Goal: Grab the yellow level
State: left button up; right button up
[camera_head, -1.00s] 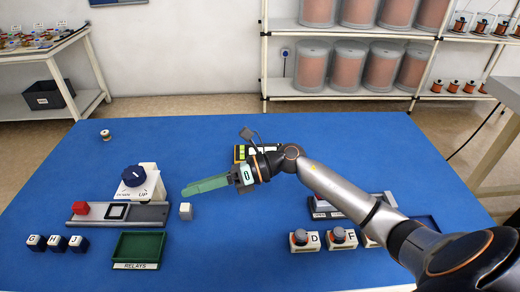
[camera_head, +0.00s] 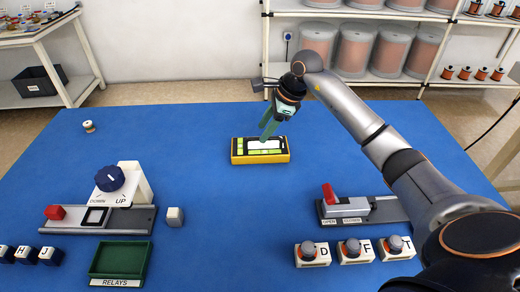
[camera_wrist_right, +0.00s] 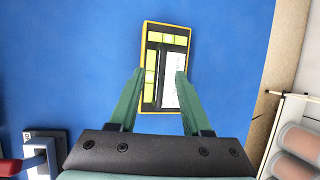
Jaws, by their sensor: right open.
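The yellow level (camera_head: 260,158) lies flat on the blue table, toward the far middle in the head view. It is a yellow-edged block with green-yellow vials and a white label on top. My right gripper (camera_head: 266,135) points down above the level's back part. In the right wrist view the level (camera_wrist_right: 151,41) shows between and beyond the two green fingers of the gripper (camera_wrist_right: 156,80). The fingers are open on either side of it, with nothing gripped. I cannot tell exactly how high the tips are above it. My left gripper is out of view.
A switch with a red lever (camera_head: 330,195) stands on a grey base at the right. Several buttons on white blocks (camera_head: 312,254) sit in front of it. A rotary-knob fixture (camera_head: 130,185), a small cube (camera_head: 175,216) and a green tray (camera_head: 147,262) are left. Table around the level is clear.

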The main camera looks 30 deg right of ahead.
aim_at(245, 151)
jog(key=x, duration=0.5)
jog(key=shift+w+d+f, duration=0.15)
jog(key=shift+w+f, duration=0.05)
jog(key=shift+f, duration=0.2)
grip_shut()
jog(key=shift+r, duration=0.1)
dwell(1.0)
